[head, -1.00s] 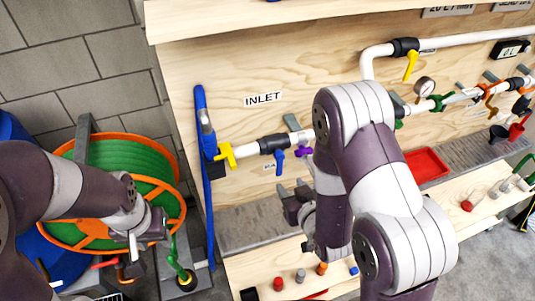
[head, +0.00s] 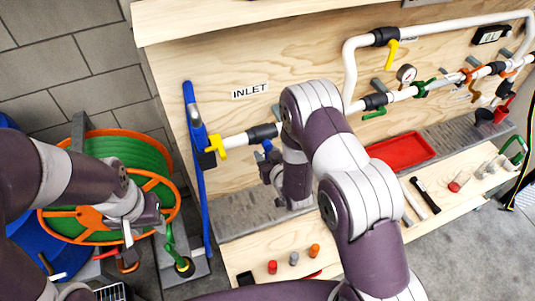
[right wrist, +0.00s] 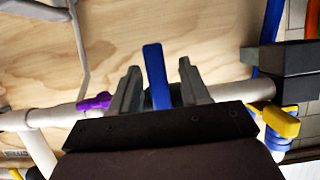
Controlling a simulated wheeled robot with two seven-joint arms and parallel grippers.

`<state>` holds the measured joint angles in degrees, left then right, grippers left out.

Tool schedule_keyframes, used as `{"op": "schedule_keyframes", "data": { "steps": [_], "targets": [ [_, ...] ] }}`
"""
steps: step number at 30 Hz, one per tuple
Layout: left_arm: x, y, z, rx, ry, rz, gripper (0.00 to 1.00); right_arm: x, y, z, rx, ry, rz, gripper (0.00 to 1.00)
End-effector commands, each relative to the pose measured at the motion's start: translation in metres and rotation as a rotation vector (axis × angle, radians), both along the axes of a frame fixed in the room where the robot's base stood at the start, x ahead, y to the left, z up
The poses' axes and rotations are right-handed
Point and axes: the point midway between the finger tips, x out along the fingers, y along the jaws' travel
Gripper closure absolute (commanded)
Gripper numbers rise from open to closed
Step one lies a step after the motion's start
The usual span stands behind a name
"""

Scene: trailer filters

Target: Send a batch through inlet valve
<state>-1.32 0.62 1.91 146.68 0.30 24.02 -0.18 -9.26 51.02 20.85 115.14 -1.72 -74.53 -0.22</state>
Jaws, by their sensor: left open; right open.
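A white pipe runs under the INLET sign (head: 250,91), with a yellow valve handle (head: 216,146) at its left end. A blue valve lever (right wrist: 154,70) stands upright in the right wrist view, between the two grey fingers of my right gripper (right wrist: 158,88). The fingers are open, with a gap on each side of the lever. In the head view my right gripper (head: 268,167) is at the pipe right of the yellow handle, partly hidden by my arm. My left gripper (head: 143,218) is open, in front of the hose reel.
The orange and green hose reel (head: 117,160) stands at the left. A blue upright hose (head: 196,150) runs beside the panel's left edge. A purple handle (right wrist: 95,102) is on the pipe near my right gripper. A red tray (head: 401,151) and small filters (head: 293,258) lie on the bench.

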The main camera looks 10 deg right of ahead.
Motion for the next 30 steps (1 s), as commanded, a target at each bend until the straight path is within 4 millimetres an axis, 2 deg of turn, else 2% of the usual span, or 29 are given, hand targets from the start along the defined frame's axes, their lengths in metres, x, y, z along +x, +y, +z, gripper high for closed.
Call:
{"op": "schedule_keyframes", "data": {
  "steps": [1, 4, 5, 8, 11, 15, 18, 22, 29, 30],
  "targets": [
    [0.0, 0.0, 0.0, 0.0, 0.0, 0.0, 0.57, 0.0, 0.0, 0.0, 0.0, 0.0, 0.0, 0.64],
    [0.0, 0.0, 0.0, 0.0, 0.0, 0.0, 0.57, 0.0, 0.0, 0.0, 0.0, 0.0, 0.0, 0.97],
    [0.0, 0.0, 0.0, 0.0, 0.0, 0.0, 0.57, 0.0, 0.0, 0.0, 0.0, 0.0, 0.0, 1.0],
    [0.0, 0.0, 0.0, 0.0, 0.0, 0.0, 0.57, -0.001, 0.0, 0.0, 0.0, 0.001, 0.0, 1.0],
    [0.0, 0.0, -0.009, 0.0, 0.0, 0.0, 0.57, 0.0, -0.002, -0.003, -0.05, -0.012, 0.0, 1.0],
    [0.0, 0.0, -0.032, 0.0, 0.0, 0.0, 0.57, 0.002, -0.01, -0.005, -0.265, -0.056, 0.0, 1.0],
    [0.0, 0.0, -0.04, 0.0, 0.0, 0.0, 0.57, 0.003, -0.016, -0.001, -0.399, -0.08, -0.001, 1.0],
    [0.0, 0.0, -0.041, 0.0, 0.0, 0.0, 0.57, 0.003, -0.019, 0.003, -0.479, -0.093, 0.002, 1.0],
    [0.0, 0.0, -0.04, 0.0, 0.0, 0.0, 0.57, 0.002, -0.019, 0.004, -0.483, -0.09, 0.002, 1.0],
    [0.0, 0.0, -0.04, 0.0, 0.0, 0.0, 0.57, 0.002, -0.019, 0.004, -0.483, -0.09, 0.002, 0.69]
  ]
}}
